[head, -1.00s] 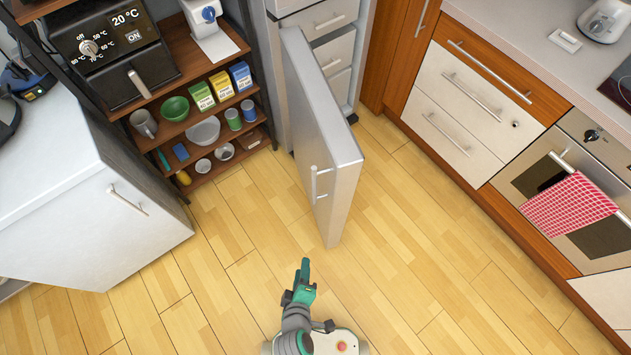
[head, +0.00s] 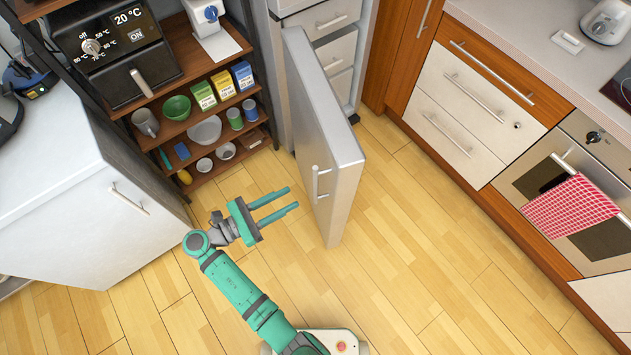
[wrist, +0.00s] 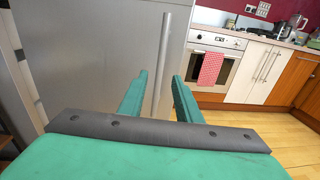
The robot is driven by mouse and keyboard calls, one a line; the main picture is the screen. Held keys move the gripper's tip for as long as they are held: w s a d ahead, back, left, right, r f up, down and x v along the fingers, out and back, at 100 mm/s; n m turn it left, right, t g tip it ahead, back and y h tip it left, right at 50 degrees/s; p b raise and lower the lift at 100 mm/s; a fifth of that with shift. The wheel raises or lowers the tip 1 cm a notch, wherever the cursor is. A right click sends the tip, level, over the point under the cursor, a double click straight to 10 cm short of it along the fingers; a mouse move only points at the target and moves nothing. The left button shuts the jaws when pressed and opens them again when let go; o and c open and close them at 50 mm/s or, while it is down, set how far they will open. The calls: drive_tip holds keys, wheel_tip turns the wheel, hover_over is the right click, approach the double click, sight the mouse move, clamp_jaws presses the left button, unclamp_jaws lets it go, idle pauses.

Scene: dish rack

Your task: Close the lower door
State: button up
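The lower door (head: 322,140) is a grey fridge-freezer door standing wide open, swung out from the cabinet toward me. Its silver bar handle (head: 316,184) is on the face toward the left. My gripper (head: 293,198) is to the left of the door, its two green fingers parallel, apart and pointing right at the handle area. A small gap shows between the fingertips and the door. In the wrist view the upright handle (wrist: 162,70) appears between the open fingers (wrist: 158,85), farther ahead, with nothing held.
An oven (head: 575,190) with a red towel is at right. The wooden floor is clear.

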sight(316, 183)
drive_tip(key=x, duration=0.7)
drive_tip(key=r+x, duration=0.1)
drive_tip(key=x, duration=0.2)
drive_tip(key=shift+w+d, duration=0.15)
drive_tip(key=shift+d, duration=0.05)
drive_tip(key=shift+c, duration=0.7)
clamp_jaws()
